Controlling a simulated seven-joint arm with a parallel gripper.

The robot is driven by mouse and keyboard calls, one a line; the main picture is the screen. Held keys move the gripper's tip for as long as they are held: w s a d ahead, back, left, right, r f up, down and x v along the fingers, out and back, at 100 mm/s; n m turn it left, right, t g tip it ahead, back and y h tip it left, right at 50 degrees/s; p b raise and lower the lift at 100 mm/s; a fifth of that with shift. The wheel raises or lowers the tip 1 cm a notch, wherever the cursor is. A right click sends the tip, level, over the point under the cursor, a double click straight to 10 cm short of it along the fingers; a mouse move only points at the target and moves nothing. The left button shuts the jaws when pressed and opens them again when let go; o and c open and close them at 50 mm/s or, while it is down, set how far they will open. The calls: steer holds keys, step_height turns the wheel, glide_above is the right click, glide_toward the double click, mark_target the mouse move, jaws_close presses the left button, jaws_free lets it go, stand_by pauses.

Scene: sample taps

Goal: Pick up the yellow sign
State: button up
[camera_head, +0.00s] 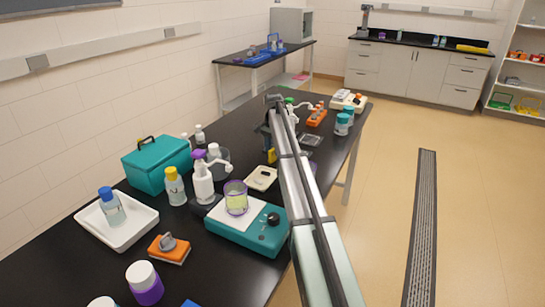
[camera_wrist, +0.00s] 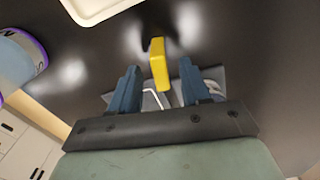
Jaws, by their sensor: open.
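The yellow sign (camera_wrist: 158,64) is a small, thin yellow piece near the middle of the wrist view, seen nearly edge-on against the black bench top. It also shows as a small yellow patch in the head view (camera_head: 271,155), left of my arm and partly hidden. My gripper (camera_wrist: 160,80) is open, with two blue fingers apart on either side of the sign's line. The sign appears just beyond the fingertips, roughly centred in the gap. I see no finger touching it. In the head view, my arm hides much of the gripper.
A cream tray (camera_head: 262,178) lies near the sign. A teal device (camera_head: 245,235) with a beaker (camera_head: 236,197), a spray bottle (camera_head: 202,180) and a teal box (camera_head: 157,165) stand nearer. An orange rack (camera_head: 317,116) and teal-lidded jars (camera_head: 342,124) are farther right.

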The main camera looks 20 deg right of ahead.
mark_target(273, 149)
step_height(273, 149, down, 4)
steer(key=shift+a+r, duration=0.1)
steer(key=shift+r, duration=0.1)
jaws_close()
stand_by(0.4)
